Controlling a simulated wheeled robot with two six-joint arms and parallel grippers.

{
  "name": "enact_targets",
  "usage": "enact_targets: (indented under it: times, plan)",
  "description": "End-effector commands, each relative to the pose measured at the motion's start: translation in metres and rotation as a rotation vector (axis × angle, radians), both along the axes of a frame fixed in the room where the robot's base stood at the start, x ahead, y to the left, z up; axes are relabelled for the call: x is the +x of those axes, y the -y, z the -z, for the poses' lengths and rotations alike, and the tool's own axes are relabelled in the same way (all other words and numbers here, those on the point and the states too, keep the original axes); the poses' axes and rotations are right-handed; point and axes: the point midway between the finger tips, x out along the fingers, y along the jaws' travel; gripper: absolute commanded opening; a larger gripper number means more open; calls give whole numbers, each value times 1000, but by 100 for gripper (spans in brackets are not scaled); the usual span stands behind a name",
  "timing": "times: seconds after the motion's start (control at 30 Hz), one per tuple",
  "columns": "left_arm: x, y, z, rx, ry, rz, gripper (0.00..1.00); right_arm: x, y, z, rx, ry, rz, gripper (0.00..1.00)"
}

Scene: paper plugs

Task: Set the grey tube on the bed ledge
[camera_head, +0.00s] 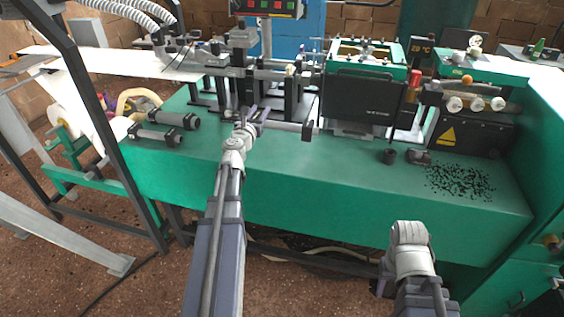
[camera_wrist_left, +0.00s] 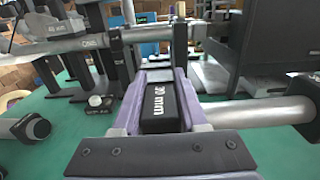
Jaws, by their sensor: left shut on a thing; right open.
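The grey tube (camera_head: 287,126) has dark ends and lies roughly level, crosswise in my left gripper (camera_head: 254,120). The jaws are shut on it above the green bed ledge (camera_head: 275,158). In the left wrist view, the tube (camera_wrist_left: 258,112) sticks out to the right, with a dark end by the right edge. Its middle is hidden by the purple-grey jaws (camera_wrist_left: 160,103). A gap to the ledge cannot be judged. My right gripper (camera_head: 384,280) is open at the lower right, away from the bed, with its fingers mostly hidden.
Two similar grey tubes with dark ends, a nearer one (camera_head: 156,136) and a farther one (camera_head: 175,118), lie on the ledge at left. A black box unit (camera_head: 365,101) stands behind at right. The front middle is clear.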

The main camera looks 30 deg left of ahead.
Motion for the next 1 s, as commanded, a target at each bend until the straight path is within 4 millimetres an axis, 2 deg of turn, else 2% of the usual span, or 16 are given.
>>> enact_targets:
  times: [0.17,0.57,0.83,1.0]
  plan:
    - [0,0,6,-2,0,1,0,0,0,6,0,0,0,50]
    - [0,1,61,-2,0,1,0,0,0,61,0,0,0,50]
    - [0,1,64,-2,0,1,0,0,0,64,0,0,0,50]
    - [0,1,80,-2,0,1,0,0,0,80,0,0,0,50]
